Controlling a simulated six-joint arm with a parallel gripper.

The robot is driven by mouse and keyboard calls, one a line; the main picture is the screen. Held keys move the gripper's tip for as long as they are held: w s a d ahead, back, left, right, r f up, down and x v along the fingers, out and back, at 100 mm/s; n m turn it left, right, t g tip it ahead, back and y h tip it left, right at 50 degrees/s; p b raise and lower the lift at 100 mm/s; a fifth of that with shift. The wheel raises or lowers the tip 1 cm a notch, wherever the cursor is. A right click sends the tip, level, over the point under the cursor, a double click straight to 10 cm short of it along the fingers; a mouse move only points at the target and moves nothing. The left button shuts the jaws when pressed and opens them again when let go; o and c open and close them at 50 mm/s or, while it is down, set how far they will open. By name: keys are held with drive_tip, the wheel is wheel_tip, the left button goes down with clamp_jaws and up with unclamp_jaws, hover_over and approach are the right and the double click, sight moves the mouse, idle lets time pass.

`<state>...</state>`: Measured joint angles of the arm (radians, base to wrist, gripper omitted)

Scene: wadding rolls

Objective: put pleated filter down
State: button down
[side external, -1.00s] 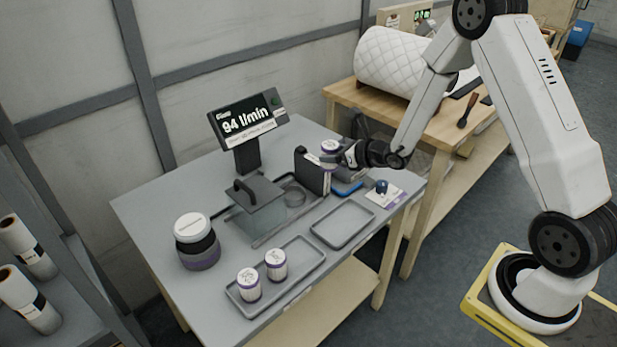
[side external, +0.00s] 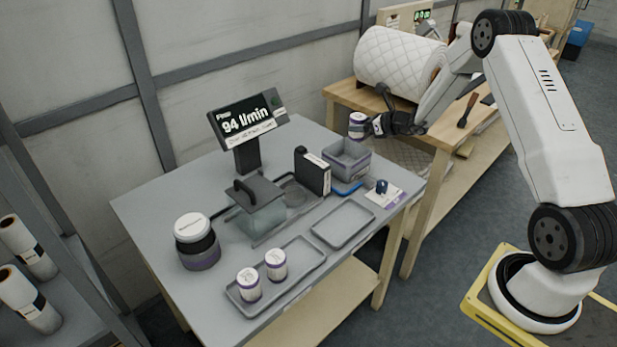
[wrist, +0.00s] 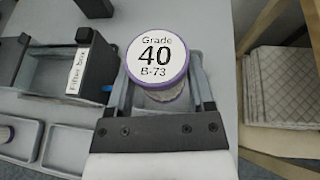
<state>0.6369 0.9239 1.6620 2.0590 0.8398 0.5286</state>
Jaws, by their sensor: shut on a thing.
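My gripper (side external: 362,127) is shut on a pleated filter (side external: 356,125), a short white cylinder with purple rims. In the side view it holds the filter up at the back right of the grey table, above and slightly right of an open grey bin (side external: 347,160). In the wrist view the filter (wrist: 157,62) sits between the two fingers of my gripper (wrist: 165,92), its round top facing the camera and reading "Grade 40 B-73". Two similar filters (side external: 249,284) (side external: 276,264) stand upright in the front tray (side external: 304,286).
An empty tray (side external: 343,223) lies at the table's front right. A black-ended holder labelled "Filter box" (wrist: 77,70) shows at left in the wrist view. A display (side external: 247,118) reads 94 l/min. A lidded round container (side external: 196,240) stands left. A quilted roll (side external: 398,62) lies on the wooden bench.

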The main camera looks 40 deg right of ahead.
wheel_tip(320, 180, down, 6)
idle(0.5)
drive_tip(key=shift+f, duration=0.1)
drive_tip(key=shift+f, duration=1.85)
drive_tip(key=shift+f, duration=0.25)
drive_tip(key=shift+f, duration=0.2)
